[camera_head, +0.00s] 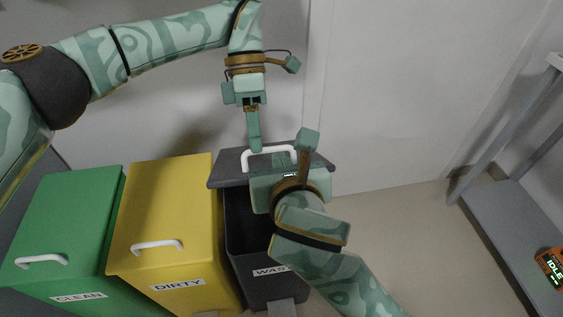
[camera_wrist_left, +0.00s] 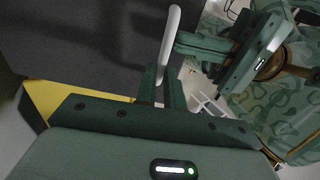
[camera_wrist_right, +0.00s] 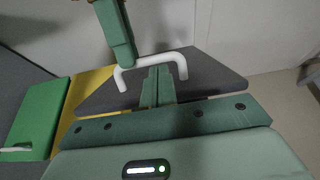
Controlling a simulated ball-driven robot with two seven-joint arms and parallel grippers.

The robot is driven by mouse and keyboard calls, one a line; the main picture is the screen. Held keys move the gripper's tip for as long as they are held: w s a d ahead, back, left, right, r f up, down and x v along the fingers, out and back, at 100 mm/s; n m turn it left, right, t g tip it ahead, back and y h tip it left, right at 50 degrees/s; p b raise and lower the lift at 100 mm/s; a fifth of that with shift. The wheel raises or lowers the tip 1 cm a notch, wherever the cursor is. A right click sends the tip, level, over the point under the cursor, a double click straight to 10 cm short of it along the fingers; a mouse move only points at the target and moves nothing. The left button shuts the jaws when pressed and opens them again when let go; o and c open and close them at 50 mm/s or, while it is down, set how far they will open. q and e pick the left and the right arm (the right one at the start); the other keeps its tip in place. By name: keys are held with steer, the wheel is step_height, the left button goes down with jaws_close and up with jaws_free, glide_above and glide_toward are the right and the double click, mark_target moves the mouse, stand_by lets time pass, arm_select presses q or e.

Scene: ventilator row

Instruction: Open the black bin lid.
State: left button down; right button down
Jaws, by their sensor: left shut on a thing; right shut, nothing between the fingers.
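The black bin (camera_head: 240,235), labelled as waste, stands at the right end of the bin row. Its dark lid (camera_head: 228,171) is raised at the back, and the bin's dark inside shows in front of it. The lid's white handle (camera_head: 270,154) also shows in the right wrist view (camera_wrist_right: 181,66). My left gripper (camera_head: 256,147) is shut on the handle near its left end. My right gripper (camera_wrist_right: 157,86) is shut and empty, with its fingers close to the handle and lid. In the head view its own wrist hides its fingertips and part of the bin.
A yellow bin (camera_head: 165,215) and a green bin (camera_head: 70,215), both with closed lids and white handles, stand to the left. A pale wall (camera_head: 400,90) rises behind. A grey shelf rack (camera_head: 510,215) with an orange device (camera_head: 552,267) stands at right. Floor between is clear.

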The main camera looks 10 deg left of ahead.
arm_select(q)
steer(key=shift+w+a+f, duration=0.25)
steer(key=shift+f, duration=0.1)
arm_select(e)
steer(key=shift+w+a+r, duration=0.15)
steer(key=shift+w+r, duration=0.45)
arm_select(q)
steer(key=c, duration=1.5)
jaws_free()
arm_select(e)
steer(key=shift+w+f, duration=0.1)
arm_select(q)
steer(key=shift+d, duration=0.1)
steer(key=shift+r, duration=0.1)
